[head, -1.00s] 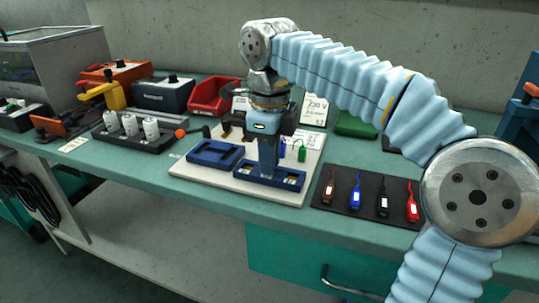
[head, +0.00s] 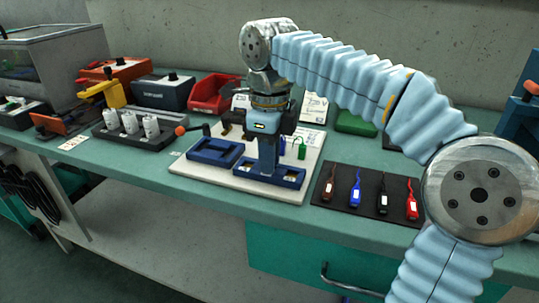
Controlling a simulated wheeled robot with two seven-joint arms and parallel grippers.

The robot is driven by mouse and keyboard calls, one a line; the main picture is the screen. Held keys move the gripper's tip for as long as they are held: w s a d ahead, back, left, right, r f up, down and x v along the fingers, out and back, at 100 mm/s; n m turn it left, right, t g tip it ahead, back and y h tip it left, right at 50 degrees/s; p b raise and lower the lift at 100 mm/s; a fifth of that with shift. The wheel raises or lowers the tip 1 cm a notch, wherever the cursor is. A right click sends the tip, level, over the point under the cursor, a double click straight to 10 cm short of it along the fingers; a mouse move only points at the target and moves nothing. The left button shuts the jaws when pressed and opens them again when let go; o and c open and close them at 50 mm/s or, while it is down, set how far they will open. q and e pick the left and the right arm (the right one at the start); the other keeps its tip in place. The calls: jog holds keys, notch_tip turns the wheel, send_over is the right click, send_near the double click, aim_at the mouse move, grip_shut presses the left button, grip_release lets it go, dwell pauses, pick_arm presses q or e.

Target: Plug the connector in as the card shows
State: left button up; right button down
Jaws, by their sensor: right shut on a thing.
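My right gripper (head: 268,172) points straight down over the front right blue frame (head: 288,194) on a white board (head: 210,190). My left gripper is out of view.
A dark mat (head: 337,204) on the right holds brown, blue, black and red leads. A black rack (head: 160,140) with white cylinders is on the left. A red bin (head: 212,94) and a grey box (head: 163,94) stand behind. A green box (head: 355,124) is at the back.

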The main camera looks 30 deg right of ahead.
jog(key=c, duration=1.4)
grip_release()
jog(key=shift+f, duration=0.15)
jog(key=shift+r+p, duration=1.25)
jog(key=shift+r, duration=0.05)
jog(key=shift+r+p, duration=0.3)
jog(key=shift+r, duration=0.75)
jog(key=o, duration=0.6)
jog(key=shift+r, duration=1.5)
